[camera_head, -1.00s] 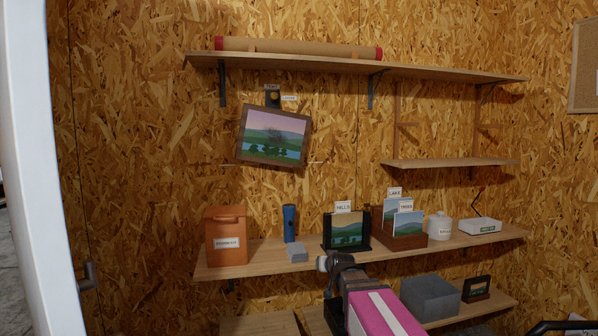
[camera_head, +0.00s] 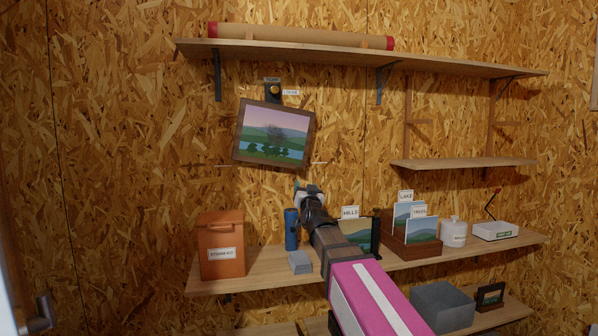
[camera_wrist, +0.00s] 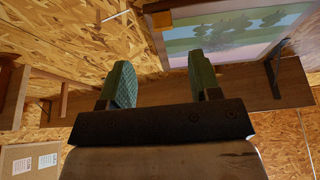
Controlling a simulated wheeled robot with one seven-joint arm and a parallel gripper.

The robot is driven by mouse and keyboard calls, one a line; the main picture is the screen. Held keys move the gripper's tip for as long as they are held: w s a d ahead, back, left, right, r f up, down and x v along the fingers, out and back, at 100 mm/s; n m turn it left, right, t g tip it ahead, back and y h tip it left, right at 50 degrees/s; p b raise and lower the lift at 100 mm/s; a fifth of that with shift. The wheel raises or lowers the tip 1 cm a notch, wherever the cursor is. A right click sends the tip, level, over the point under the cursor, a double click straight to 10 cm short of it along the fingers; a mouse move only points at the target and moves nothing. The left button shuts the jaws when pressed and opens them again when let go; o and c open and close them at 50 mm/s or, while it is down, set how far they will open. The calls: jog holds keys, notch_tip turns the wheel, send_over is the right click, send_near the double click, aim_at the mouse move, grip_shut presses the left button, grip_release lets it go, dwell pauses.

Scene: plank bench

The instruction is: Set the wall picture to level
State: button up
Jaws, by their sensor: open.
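The wall picture (camera_head: 273,136) is a framed landscape with hills, trees and water, hung on the chipboard wall under the top shelf. It is tilted, its right side lower than its left. White marks show on the wall at both sides of its lower part. My gripper (camera_head: 308,190) is below the picture's lower right corner, apart from it, with my arm coming up from the lower right. In the wrist view my gripper's two green fingers (camera_wrist: 162,84) are apart with nothing between them, and the picture (camera_wrist: 232,32) shows upside down beyond them.
Above is a shelf (camera_head: 340,57) with a long red-ended roll (camera_head: 300,37). The shelf below holds an orange box (camera_head: 221,246), a blue cylinder (camera_head: 291,229), a grey block (camera_head: 300,262), a card stand (camera_head: 410,232) and a white jar (camera_head: 453,232).

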aim_at(300, 169)
jog(key=x, duration=1.1)
jog(key=shift+r, duration=0.3)
